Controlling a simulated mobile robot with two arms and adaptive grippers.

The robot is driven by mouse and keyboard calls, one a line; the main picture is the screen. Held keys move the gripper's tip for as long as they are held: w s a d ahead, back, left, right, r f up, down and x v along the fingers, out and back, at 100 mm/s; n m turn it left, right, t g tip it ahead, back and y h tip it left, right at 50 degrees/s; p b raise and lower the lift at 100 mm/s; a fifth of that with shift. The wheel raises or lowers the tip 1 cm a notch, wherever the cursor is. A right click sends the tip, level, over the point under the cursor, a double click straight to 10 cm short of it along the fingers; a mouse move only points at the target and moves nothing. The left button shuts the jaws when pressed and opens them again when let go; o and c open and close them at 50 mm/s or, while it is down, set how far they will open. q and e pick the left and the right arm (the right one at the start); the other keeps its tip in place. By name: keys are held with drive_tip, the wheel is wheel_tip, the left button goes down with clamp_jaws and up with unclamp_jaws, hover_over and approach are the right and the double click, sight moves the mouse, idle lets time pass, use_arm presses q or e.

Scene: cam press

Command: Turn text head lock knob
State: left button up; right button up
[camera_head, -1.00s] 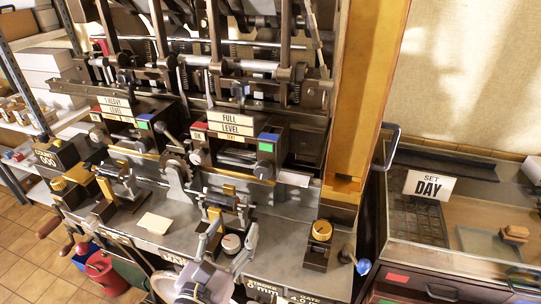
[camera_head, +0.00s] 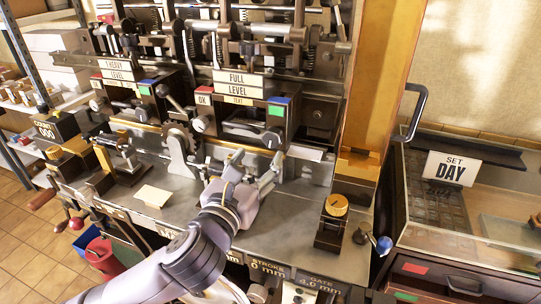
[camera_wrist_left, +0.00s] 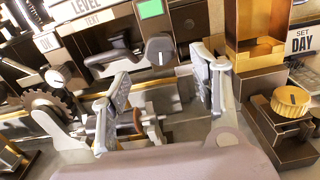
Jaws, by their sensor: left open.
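The press unit marked FULL LEVEL TEXT (camera_head: 240,95) stands at the centre of the machine. Another silver knob (camera_head: 199,123) sits on the unit's left side, also in the wrist view (camera_wrist_left: 53,80). No label naming the lock knob is readable. My left gripper (camera_head: 254,170) is open and empty, below and in front of the grey knob. My right gripper is not in view.
A yellow knob on a dark block (camera_head: 337,205) stands to the right. A toothed wheel (camera_head: 180,140) and a similar I HEAVY LEVEL unit (camera_head: 118,75) are to the left. A yellow post (camera_head: 375,80) rises on the right. Bare metal deck (camera_head: 295,205) lies between gripper and yellow knob.

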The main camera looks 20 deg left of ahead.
sight(271, 141)
use_arm(q)
drive_tip(key=w+b, duration=0.1)
drive_tip(key=w, duration=0.6)
drive_tip(key=shift+w+d, duration=0.1)
drive_tip(key=shift+w, duration=0.65)
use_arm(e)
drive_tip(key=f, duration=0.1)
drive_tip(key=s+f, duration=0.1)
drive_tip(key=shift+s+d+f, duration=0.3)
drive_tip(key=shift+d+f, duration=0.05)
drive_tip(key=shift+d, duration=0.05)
use_arm(q)
drive_tip(key=shift+c, duration=0.6)
drive_tip(key=c, duration=1)
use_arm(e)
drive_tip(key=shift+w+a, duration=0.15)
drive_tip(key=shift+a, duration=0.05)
